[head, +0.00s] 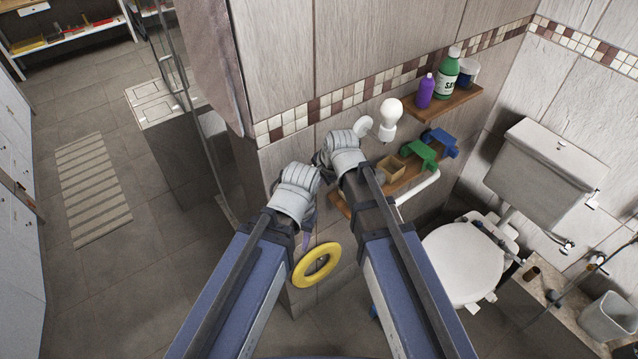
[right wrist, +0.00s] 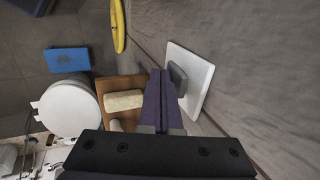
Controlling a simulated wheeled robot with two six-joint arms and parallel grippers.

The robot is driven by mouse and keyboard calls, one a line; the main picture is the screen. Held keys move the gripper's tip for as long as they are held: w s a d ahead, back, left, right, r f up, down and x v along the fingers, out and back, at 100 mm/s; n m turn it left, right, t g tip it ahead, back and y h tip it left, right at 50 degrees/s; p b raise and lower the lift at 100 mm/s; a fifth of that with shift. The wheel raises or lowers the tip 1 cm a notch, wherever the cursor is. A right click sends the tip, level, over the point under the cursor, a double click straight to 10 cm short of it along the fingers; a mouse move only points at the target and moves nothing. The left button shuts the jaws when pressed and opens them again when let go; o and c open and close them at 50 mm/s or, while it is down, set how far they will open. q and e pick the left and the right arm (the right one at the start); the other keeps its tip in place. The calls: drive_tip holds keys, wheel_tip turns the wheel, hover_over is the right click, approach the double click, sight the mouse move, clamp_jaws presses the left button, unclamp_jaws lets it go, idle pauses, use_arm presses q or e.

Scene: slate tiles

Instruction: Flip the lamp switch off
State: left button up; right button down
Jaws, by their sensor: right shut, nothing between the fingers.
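The lamp is a white bulb (head: 391,110) on a wall mount, right of my grippers in the head view. In the right wrist view the switch is a white wall plate (right wrist: 200,82) with a grey rocker (right wrist: 178,78). My right gripper (right wrist: 160,98) is shut and empty, its dark purple fingers right beside the rocker; I cannot tell whether they touch it. In the head view my right gripper (head: 320,160) is at the wall and the switch is hidden there. My left gripper (head: 307,238) is left of it, fingers pointing down, too small to tell if open.
A yellow ring (head: 316,265) is below my left gripper. An upper shelf (head: 447,106) holds bottles. A toilet (head: 465,265) stands at the right.

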drive_tip(key=shift+r, duration=0.15)
drive_tip(key=shift+r+p, duration=0.75)
drive_tip(key=shift+p, duration=0.1)
drive_tip(key=s+d+f+p+v, duration=0.1)
drive_tip(key=s+p+v, duration=0.1)
drive_tip(key=p+v, duration=0.8)
drive_tip(key=shift+v, duration=1.1)
drive_tip(key=shift+d+f, duration=0.15)
drive_tip(key=shift+f, duration=0.05)
